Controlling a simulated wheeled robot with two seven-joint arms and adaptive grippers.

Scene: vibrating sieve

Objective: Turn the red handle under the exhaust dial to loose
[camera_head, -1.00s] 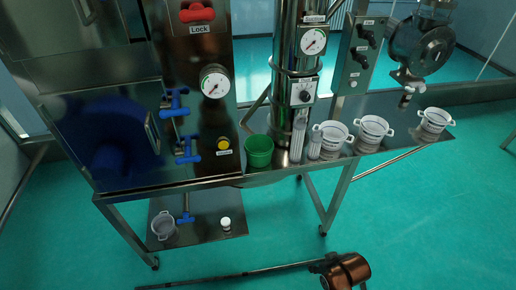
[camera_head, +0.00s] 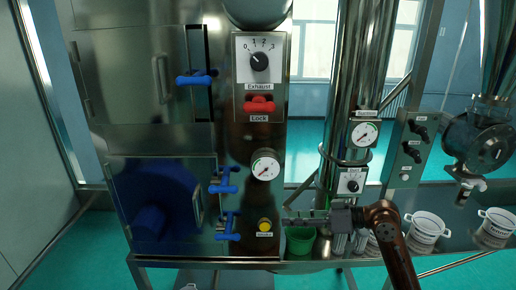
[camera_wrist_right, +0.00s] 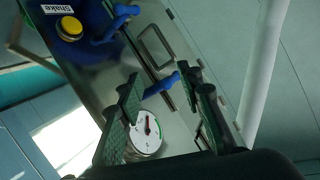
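The red handle (camera_head: 259,105) sits on the steel column in the head view, under the Exhaust dial (camera_head: 260,60) and directly above a "Lock" label. It lies roughly horizontal. My right gripper (camera_head: 292,219) reaches in from the right, well below the red handle, near the yellow button and in front of the green cup's top. In the right wrist view its fingers (camera_wrist_right: 163,76) are apart with nothing between them; a pressure gauge (camera_wrist_right: 146,134) and blue handles show beyond. The red handle is not seen there. My left gripper is not in view.
A round gauge (camera_head: 265,167), blue valve handles (camera_head: 224,180) and a yellow button (camera_head: 265,226) are on the panel around the column. The green cup (camera_head: 300,240) and white pots (camera_head: 426,226) stand on the bench. A shiny pipe (camera_head: 349,100) rises right of the column.

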